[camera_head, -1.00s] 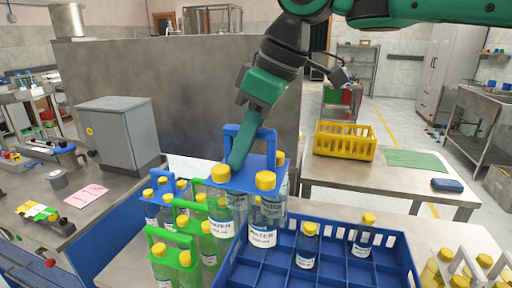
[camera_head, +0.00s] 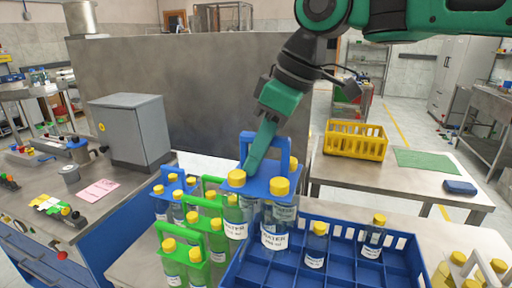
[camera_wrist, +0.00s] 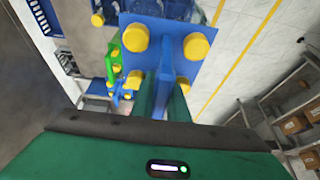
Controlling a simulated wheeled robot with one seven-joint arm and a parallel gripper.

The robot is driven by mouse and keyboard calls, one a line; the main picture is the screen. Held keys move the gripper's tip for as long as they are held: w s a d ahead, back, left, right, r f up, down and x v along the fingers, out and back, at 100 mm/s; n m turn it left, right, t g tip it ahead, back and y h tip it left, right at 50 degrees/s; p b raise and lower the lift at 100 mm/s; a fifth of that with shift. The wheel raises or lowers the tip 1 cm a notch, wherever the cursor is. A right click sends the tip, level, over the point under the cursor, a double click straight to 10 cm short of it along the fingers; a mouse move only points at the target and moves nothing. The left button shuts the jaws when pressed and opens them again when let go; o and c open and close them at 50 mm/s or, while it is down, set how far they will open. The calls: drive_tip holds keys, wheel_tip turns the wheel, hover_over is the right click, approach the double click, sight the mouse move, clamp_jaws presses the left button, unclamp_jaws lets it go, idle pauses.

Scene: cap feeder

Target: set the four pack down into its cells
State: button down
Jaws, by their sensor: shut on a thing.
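My gripper (camera_head: 258,150) is shut on the upright handle of the blue four pack (camera_head: 258,183). The pack holds bottles with yellow caps and white water labels, and hangs about upright. In the wrist view the pack's blue top plate (camera_wrist: 165,22) shows with its caps around the handle, between my fingers (camera_wrist: 163,98). The blue crate (camera_head: 408,240) with square cells lies below and to the right. The pack's bottles overlap the crate's back left part in the head view. I cannot tell whether their bottoms are inside the cells. Two single bottles (camera_head: 316,246) (camera_head: 373,238) stand in the crate.
Green-handled packs (camera_head: 190,250) and another blue pack (camera_head: 165,190) stand close on the left. Several yellow-capped bottles (camera_head: 455,268) stand at the lower right. A yellow basket (camera_head: 355,140) and green mat (camera_head: 428,160) lie on the table behind. Several front cells look empty.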

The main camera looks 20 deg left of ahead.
wheel_tip(320, 180, down, 20)
idle(2.1)
drive_tip(key=shift+f, duration=0.55)
idle(0.8)
drive_tip(key=c, duration=1.6)
unclamp_jaws()
drive_tip(key=shift+c, duration=0.2)
drive_tip(key=shift+f, duration=0.15)
drive_tip(key=v, duration=1.1)
drive_tip(key=shift+a, duration=0.1)
